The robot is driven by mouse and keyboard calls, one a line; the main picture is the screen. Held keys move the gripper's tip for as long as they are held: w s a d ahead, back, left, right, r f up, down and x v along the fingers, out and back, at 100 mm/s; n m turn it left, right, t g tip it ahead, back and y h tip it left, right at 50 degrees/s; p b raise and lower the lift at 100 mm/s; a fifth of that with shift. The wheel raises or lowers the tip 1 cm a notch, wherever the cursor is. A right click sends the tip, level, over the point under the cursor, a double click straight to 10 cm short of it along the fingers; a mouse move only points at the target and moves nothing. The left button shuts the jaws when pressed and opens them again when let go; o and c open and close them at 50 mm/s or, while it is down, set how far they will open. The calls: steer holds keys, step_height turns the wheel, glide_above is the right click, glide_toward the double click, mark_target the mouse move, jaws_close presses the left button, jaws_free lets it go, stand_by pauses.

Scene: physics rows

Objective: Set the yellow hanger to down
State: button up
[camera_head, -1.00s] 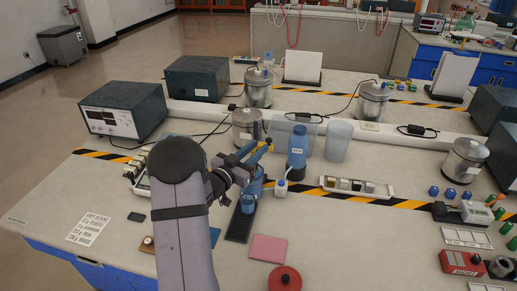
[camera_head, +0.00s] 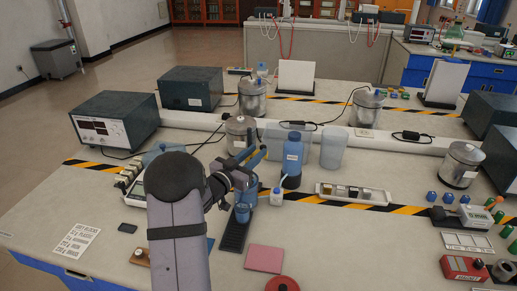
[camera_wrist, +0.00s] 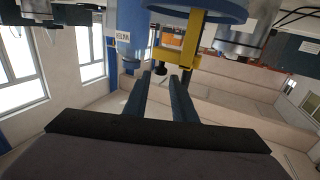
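The yellow hanger (camera_wrist: 186,58) shows in the wrist view, just past my fingertips. It has an upright yellow bar with a short crosspiece under a blue round part (camera_wrist: 200,10). A dark knob (camera_wrist: 158,68) sits beside the crosspiece. My gripper (camera_wrist: 162,78) has its two dark blue fingers apart, with a gap visible between them. I cannot tell whether they touch the hanger. In the head view my gripper (camera_head: 252,158) is above a blue cup (camera_head: 243,212) on a dark strip, left of a blue bottle. The hanger is small and partly hidden there.
The blue bottle (camera_head: 292,160) stands close to the right of my gripper, with a clear beaker (camera_head: 333,146) beyond. A metal can (camera_head: 239,134) stands behind it. A pink pad (camera_head: 264,259) lies in front.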

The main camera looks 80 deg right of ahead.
steer(key=shift+x, duration=1.25)
steer(key=shift+c, duration=0.3)
jaws_close()
step_height(320, 180, down, 5)
steer(key=b, duration=0.3)
steer(key=shift+a+r, duration=0.1)
steer(key=shift+o, duration=0.3)
jaws_free()
steer(key=shift+f, duration=0.2)
steer(key=shift+r, duration=0.1)
steer(key=shift+r, duration=0.1)
